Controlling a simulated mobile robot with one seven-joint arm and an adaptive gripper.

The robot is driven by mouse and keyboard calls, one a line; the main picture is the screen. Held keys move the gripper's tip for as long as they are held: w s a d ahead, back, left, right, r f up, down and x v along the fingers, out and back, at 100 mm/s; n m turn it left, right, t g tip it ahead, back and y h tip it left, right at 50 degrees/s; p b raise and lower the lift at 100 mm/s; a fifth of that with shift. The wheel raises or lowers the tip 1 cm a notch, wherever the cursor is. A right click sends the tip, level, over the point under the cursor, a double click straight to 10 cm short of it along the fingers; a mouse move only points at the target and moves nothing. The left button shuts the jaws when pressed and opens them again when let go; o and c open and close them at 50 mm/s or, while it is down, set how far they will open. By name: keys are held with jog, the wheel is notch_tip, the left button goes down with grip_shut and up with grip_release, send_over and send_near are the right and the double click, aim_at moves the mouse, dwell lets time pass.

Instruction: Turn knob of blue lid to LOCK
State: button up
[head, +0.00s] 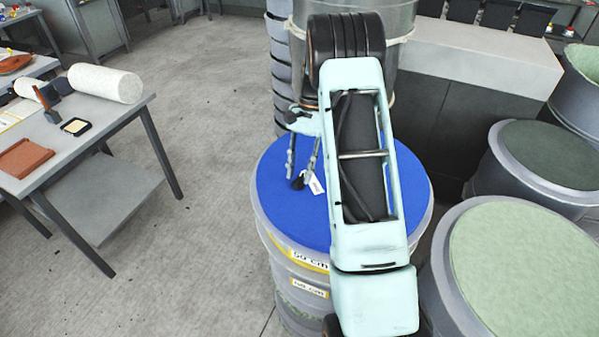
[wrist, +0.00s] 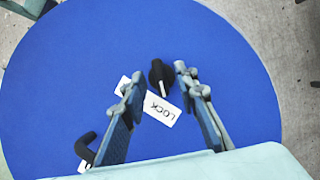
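The round blue lid (head: 275,205) tops a grey drum in the head view and fills most of the wrist view (wrist: 60,80). A small black knob (wrist: 157,72) with a pale pointer stands on it; the pointer faces down the wrist picture, towards the white LOCK label (wrist: 160,110). The knob also shows in the head view (head: 298,184), beside the label (head: 315,184). My gripper (wrist: 159,76) is open, its fingers on either side of the knob in the picture. Whether they touch it I cannot tell. In the head view my gripper (head: 302,158) hangs over the lid.
A black hook-shaped part (wrist: 84,148) and another white label (wrist: 83,166) are partly hidden at lower left in the wrist view. Green-topped drums (head: 530,270) stand at right, a workbench (head: 80,130) at left. Floor between bench and drum is clear.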

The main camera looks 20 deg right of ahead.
jog(key=v, duration=1.1)
jog(key=shift+r, duration=0.15)
